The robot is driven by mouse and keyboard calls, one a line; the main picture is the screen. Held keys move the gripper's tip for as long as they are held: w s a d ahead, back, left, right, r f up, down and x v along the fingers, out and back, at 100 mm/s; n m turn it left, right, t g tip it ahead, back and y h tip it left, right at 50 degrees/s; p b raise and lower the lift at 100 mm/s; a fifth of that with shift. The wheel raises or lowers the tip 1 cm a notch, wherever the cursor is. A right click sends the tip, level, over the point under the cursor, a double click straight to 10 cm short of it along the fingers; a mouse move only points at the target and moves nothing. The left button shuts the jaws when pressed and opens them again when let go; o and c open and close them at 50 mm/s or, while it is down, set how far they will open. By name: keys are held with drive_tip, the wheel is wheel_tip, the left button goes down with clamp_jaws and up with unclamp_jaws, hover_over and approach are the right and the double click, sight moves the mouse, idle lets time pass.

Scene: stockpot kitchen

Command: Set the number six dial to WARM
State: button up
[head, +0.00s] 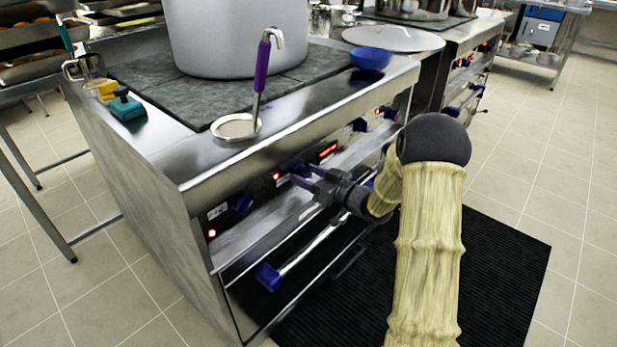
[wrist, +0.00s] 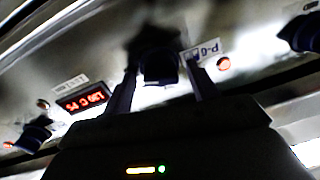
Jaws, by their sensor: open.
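My gripper (head: 305,177) is open at the front panel of the steel range, with its dark fingers pointing at a dark blue dial (head: 298,170). In the wrist view, my gripper (wrist: 160,85) has one finger on each side of a dark dial (wrist: 160,67). Contact cannot be told. A small label (wrist: 201,51) beside this dial seems to read P-6. The dial's pointer and any WARM mark cannot be made out; the fingers and shadow partly hide it.
A red-lit display (wrist: 83,98) and another dial (wrist: 33,133) are left in the wrist view; a further dial (wrist: 302,32) is right. Below the panel runs a rail with a blue end (head: 268,277).

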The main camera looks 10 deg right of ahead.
drive_tip(key=c, duration=1)
drive_tip(key=shift+n, duration=0.4)
drive_tip(key=n+b, duration=0.2)
drive_tip(key=n, duration=0.3)
drive_tip(key=shift+h, duration=0.3)
drive_tip(key=n+b, duration=0.2)
drive_tip(key=n, duration=0.1)
drive_tip(key=shift+s+n+b, duration=0.1)
drive_tip(key=shift+n+b, duration=0.3)
drive_tip(key=shift+a+n+b, duration=0.1)
drive_tip(key=shift+n+b, duration=0.2)
drive_tip(key=shift+n, duration=0.2)
